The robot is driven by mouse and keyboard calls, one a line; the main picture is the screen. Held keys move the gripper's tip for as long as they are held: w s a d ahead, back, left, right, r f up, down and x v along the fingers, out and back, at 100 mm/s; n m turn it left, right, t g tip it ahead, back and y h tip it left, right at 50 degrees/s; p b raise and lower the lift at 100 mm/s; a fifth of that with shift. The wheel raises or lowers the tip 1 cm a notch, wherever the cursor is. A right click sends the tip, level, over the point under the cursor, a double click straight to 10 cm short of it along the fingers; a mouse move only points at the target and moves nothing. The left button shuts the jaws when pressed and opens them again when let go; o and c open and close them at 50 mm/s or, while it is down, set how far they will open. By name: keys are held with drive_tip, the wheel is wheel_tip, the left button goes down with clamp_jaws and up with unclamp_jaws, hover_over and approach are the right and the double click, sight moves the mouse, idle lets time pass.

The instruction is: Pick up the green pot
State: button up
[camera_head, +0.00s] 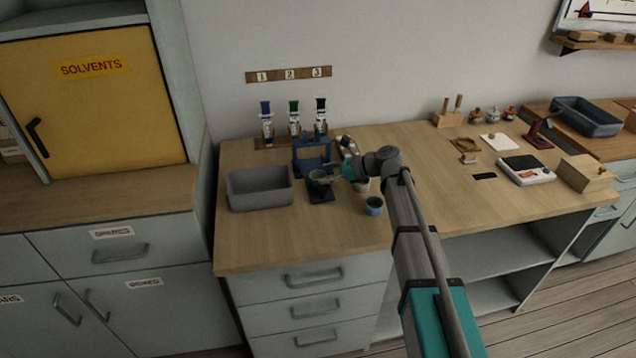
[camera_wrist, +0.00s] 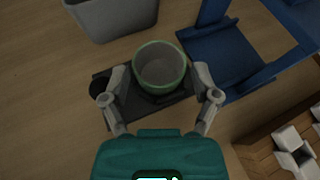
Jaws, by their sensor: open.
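The green pot (camera_wrist: 160,64) is a small round cup with a green rim and a grey inside. It stands upright on a dark flat stand (camera_wrist: 113,111) in the wrist view. In the head view the pot (camera_head: 318,176) looks grey and is partly covered by my gripper. My gripper (camera_wrist: 161,78) is open, with one finger on each side of the pot. Whether the fingers touch its sides I cannot tell. In the head view my gripper (camera_head: 331,178) reaches in from the right, low over the bench.
A grey bin (camera_head: 260,189) stands left of the pot. A blue frame (camera_head: 312,153) stands close behind it. A blue cup (camera_head: 374,206) and a pale cup (camera_head: 361,184) stand to the right. The bench front (camera_head: 290,240) is clear.

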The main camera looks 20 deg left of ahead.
sight(311, 176)
drive_tip(key=shift+b+x, duration=0.4)
drive_tip(key=shift+x, duration=1.1)
drive_tip(key=c, duration=0.5)
